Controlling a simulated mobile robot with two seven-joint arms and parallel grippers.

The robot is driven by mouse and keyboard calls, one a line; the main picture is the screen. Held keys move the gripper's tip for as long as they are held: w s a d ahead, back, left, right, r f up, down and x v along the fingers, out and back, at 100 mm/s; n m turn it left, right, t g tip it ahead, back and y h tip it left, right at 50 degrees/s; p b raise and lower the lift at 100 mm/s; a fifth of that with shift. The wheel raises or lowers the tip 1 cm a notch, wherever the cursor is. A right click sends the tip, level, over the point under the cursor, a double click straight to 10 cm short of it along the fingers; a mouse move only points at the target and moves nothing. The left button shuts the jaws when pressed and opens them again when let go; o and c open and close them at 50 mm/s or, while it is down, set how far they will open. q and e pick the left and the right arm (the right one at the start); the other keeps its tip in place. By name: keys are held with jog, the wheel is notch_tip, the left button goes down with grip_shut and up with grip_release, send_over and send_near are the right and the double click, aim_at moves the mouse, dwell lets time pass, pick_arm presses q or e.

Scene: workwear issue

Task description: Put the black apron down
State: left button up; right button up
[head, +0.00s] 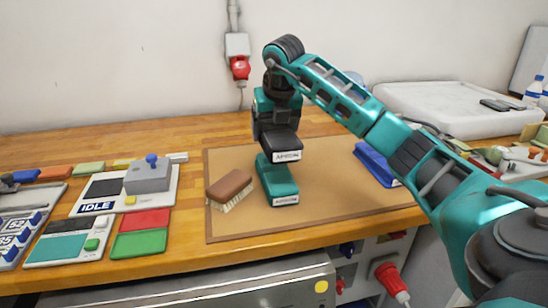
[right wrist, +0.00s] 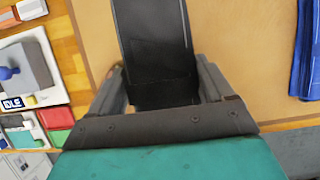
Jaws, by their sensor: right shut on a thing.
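The black apron (head: 280,140) is a folded bundle with a white label on its front edge. My right gripper (head: 276,108) is shut on it and points down over the brown mat (head: 330,205). In the right wrist view the black apron (right wrist: 155,50) sits between the two fingers of the gripper (right wrist: 160,90). A teal folded bundle (head: 277,180) with a similar label is on the mat directly below the black apron. I cannot tell whether the two touch. My left gripper is not in view.
A brown brush (head: 228,190) lies on the mat just left of the teal bundle. A blue folded item (head: 375,162) is at the mat's right. A panel marked IDLE (head: 97,206) and red and green pads (head: 140,243) are at the left. The mat's front right is clear.

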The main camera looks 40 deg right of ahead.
notch_tip(320, 180, down, 2)
jog(key=shift+f, duration=0.75)
notch_tip(320, 180, down, 3)
pick_arm(q)
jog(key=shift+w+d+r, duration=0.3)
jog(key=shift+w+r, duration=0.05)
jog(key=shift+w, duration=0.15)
jog(key=shift+b, duration=0.3)
pick_arm(e)
jog(key=o, duration=1.1)
jog(key=shift+f, duration=0.1)
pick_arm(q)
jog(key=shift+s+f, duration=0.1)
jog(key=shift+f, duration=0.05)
